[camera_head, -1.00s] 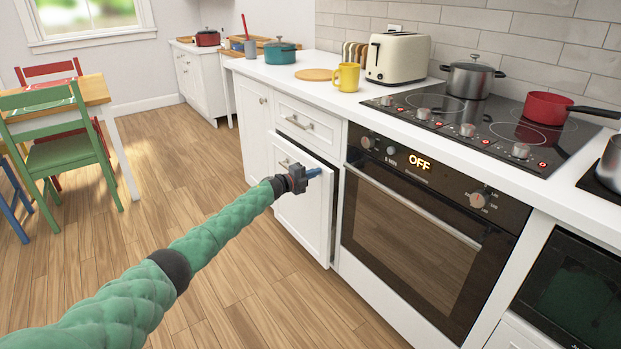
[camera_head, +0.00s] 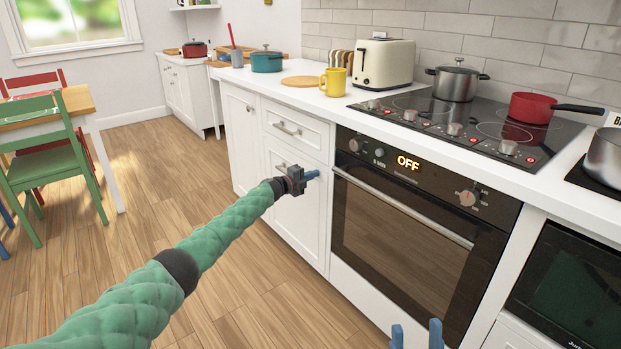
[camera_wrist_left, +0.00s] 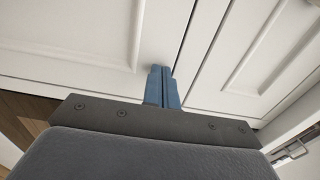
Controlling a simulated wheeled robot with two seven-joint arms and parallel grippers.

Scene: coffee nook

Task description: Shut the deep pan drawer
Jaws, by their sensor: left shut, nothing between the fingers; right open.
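The deep pan drawer (camera_head: 300,222) is the tall white front below a shallow drawer (camera_head: 292,130), left of the oven. In the head view its front looks flush with the cabinet, with no open gap visible. Its handle (camera_head: 281,166) is partly hidden by my left gripper (camera_head: 313,174). My left gripper is shut and empty, in front of the drawer's upper right part. In the left wrist view its blue fingers (camera_wrist_left: 162,86) are together at white panels with a seam between them; I cannot tell whether they touch. My right gripper (camera_head: 417,335) is open at the bottom edge.
The oven (camera_head: 400,225) with its long handle stands right of the drawer. A yellow mug (camera_head: 334,82), a toaster (camera_head: 384,64) and pots stand on the counter and hob above. A green chair (camera_head: 55,160) stands at the left. The floor (camera_head: 165,215) between is clear.

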